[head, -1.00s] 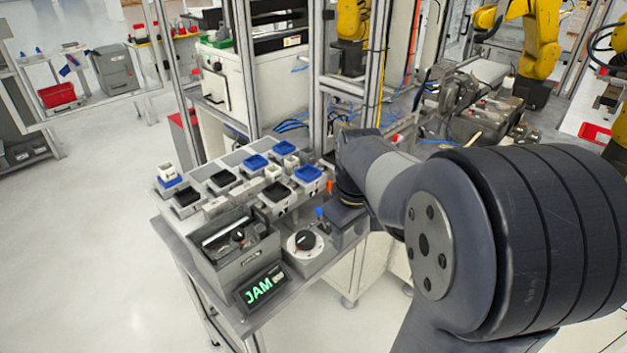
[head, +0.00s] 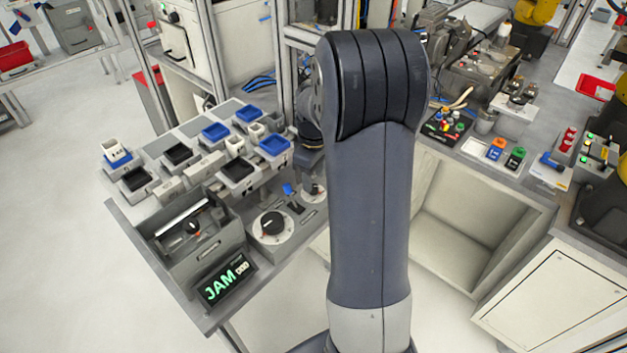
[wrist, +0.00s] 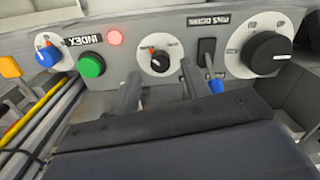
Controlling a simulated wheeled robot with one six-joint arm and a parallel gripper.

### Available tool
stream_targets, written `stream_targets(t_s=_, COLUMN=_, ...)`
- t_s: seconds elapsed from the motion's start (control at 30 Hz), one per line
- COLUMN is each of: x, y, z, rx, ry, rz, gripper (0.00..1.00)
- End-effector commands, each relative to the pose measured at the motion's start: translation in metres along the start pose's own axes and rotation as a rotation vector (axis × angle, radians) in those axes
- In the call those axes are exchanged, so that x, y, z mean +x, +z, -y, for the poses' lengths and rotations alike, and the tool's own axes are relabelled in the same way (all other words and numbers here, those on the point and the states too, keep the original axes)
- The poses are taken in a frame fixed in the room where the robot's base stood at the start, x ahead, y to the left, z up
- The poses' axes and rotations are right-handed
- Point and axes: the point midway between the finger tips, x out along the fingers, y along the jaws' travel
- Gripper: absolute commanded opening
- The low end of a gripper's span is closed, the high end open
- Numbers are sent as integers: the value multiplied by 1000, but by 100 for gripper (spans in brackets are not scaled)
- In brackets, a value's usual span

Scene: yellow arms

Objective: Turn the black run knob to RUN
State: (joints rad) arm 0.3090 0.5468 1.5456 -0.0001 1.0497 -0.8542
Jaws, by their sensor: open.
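In the wrist view, a small black knob (wrist: 160,62) with a red mark sits on a white dial, seen between my finger tips. A larger black knob (wrist: 268,53) on a white plate is at the right; it appears to be the black knob (head: 272,223) in the head view. I cannot read which one is labelled RUN. My gripper (wrist: 160,86) is open, its two fingers apart and pointing at the panel, with nothing between them. I cannot tell if they touch the panel. In the head view my arm hides the gripper.
A blue-tipped lever (wrist: 215,85) stands close right of the right finger. A green button (wrist: 91,65), a lit red lamp (wrist: 115,38) and a blue knob (wrist: 47,54) are at the left. The display (head: 228,280) reads JAM. Blue and black trays (head: 215,131) stand behind the panel.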

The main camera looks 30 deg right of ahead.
Motion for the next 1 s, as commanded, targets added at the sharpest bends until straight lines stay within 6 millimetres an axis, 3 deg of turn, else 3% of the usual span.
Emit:
stream_targets(t_s=0.2, x=24, y=0, z=0, rx=0, ry=-1, rz=1, gripper=45)
stream_targets(t_s=0.57, x=28, y=0, z=0, rx=0, ry=1, rz=-1, gripper=44)
stream_targets(t_s=1.0, x=28, y=0, z=0, rx=0, ry=1, rz=-1, gripper=8)
